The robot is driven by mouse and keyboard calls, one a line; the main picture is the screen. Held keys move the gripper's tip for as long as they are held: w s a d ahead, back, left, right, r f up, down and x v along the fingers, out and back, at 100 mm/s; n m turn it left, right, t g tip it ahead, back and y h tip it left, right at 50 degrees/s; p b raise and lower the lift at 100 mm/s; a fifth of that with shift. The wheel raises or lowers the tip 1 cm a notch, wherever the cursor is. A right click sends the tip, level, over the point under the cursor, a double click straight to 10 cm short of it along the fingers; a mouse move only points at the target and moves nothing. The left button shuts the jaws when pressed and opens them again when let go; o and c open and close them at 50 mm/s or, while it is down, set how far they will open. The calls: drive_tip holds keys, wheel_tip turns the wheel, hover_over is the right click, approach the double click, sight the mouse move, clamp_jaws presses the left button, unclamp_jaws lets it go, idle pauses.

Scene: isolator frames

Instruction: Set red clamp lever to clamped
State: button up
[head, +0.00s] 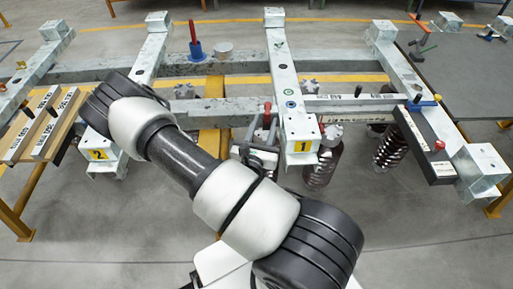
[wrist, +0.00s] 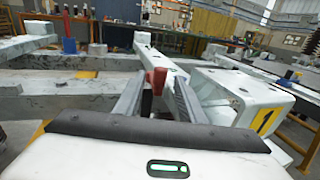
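A red clamp lever (head: 267,112) stands upright beside the beam end marked 1. In the wrist view the red lever (wrist: 157,77) shows with a dark part below it, between my two fingers. My gripper (head: 262,140) is at the lever, just left of the marked beam end. In the wrist view my gripper (wrist: 158,82) is open, one finger on each side of the lever, and the lever looks nearer the left finger. Whether either finger touches it I cannot tell. The lever's base is hidden by my gripper.
The pale beam with the yellow 1 plate (head: 304,146) is close on the right. A red lever on a blue base (head: 195,45) stands at the back. A second beam end marked 2 (head: 98,154) is at left.

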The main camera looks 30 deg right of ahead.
drive_tip(key=v, duration=1.3)
drive_tip(key=shift+s, duration=0.15)
drive_tip(key=shift+c, duration=0.5)
